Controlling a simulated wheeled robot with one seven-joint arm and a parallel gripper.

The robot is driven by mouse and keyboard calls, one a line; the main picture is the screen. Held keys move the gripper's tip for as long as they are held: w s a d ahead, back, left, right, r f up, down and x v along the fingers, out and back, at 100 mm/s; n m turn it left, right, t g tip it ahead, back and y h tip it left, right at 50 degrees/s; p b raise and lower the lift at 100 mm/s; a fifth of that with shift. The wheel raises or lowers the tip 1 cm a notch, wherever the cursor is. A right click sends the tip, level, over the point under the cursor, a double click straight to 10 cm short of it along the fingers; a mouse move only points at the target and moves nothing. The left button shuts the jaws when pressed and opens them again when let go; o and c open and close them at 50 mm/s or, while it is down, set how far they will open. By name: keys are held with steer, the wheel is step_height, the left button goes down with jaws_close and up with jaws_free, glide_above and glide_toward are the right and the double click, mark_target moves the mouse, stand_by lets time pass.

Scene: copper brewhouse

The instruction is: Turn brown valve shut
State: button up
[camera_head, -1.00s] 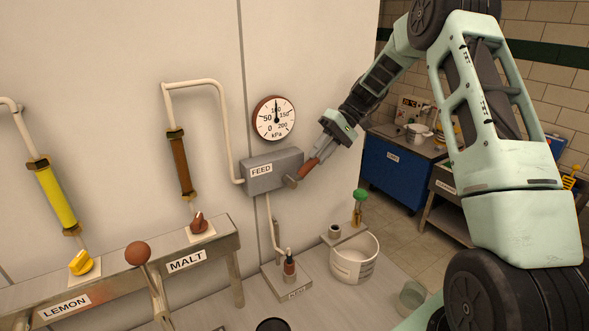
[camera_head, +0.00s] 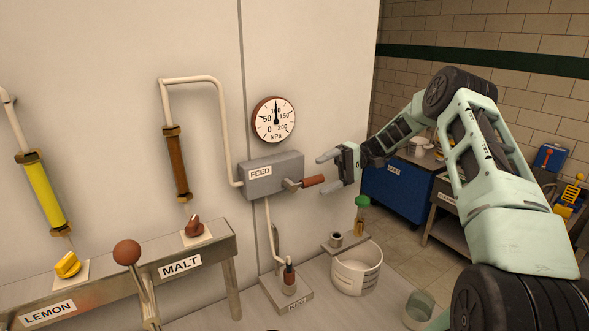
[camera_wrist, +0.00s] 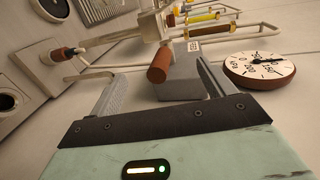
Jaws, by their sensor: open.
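The brown valve knob (camera_head: 194,226) sits on a white plate above the MALT label, under a brown sight tube (camera_head: 180,164). The grey FEED box (camera_head: 270,173) has a lever with a brown-red grip (camera_head: 314,181), pointing right. My gripper (camera_head: 324,173) is open at the FEED lever, its fingers above and below the grip's end in the head view. In the wrist view the grip (camera_wrist: 160,66) shows between the open fingers, with none visibly touching it. My gripper is well right of the MALT knob.
A round kPa gauge (camera_head: 274,119) above the FEED box reads about 100. A yellow LEMON knob (camera_head: 67,264) and a ball-topped lever (camera_head: 127,252) stand left. A blue cart (camera_head: 395,185) is behind.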

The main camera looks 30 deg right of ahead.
steer(key=d+r+b, duration=0.1)
steer(key=d, duration=0.6)
steer(key=shift+r, duration=0.15)
stand_by(0.3)
